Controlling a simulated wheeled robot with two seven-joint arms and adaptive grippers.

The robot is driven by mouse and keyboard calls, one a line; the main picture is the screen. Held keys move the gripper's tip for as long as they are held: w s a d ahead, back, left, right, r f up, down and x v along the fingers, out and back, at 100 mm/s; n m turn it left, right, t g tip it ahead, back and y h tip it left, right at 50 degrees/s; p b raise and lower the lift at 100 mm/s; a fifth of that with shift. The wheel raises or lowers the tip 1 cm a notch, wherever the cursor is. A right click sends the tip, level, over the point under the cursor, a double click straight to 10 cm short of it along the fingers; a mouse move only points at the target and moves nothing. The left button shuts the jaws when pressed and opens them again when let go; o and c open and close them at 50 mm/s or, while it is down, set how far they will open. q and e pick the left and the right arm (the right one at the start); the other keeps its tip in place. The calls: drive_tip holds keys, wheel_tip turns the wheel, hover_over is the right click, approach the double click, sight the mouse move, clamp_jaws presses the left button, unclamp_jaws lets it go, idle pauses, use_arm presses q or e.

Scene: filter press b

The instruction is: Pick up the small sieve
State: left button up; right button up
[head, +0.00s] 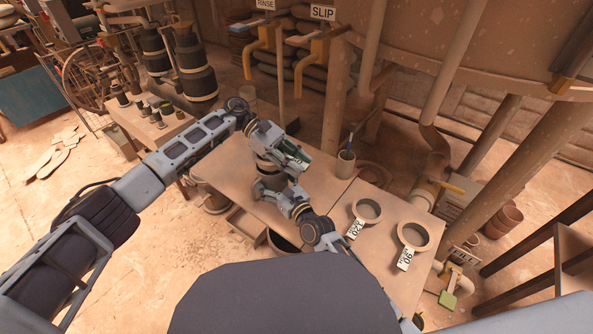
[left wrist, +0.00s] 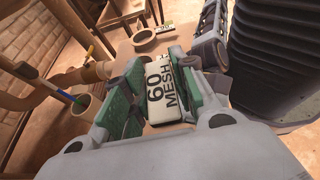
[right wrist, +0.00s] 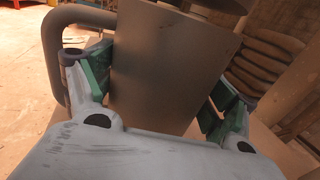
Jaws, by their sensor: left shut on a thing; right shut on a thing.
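My left gripper (left wrist: 160,90) is shut on the white tag-like handle (left wrist: 167,88) of a sieve, marked "60 MESH". In the head view this gripper (head: 291,156) is over the middle of the table; the sieve's ring is mostly hidden. My right gripper (right wrist: 150,85) is shut around a tapered grey-brown jug (right wrist: 165,75) with a loop handle on its left. A dark round rim shows above the jug in the right wrist view. Two other sieves with tags, a left one (head: 354,214) and a right one (head: 400,236), lie flat on the table's right part.
The wooden table (head: 330,185) is bare between the grippers and the cup. A cup with brushes (head: 345,163) stands near its back. Two taps, marked RINSE and SLIP (head: 318,50), hang behind. Dark-banded barrels (head: 195,70) and a small table with jars (head: 150,115) are at the left.

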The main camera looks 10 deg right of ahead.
use_arm(q)
drive_tip(key=shift+r, duration=2.8)
use_arm(e)
drive_tip(key=o, duration=1)
drive_tip(key=shift+o, duration=0.2)
drive_tip(key=shift+s, duration=0.1)
drive_tip(key=shift+v, duration=5.95)
use_arm(q)
drive_tip(key=shift+a, duration=0.1)
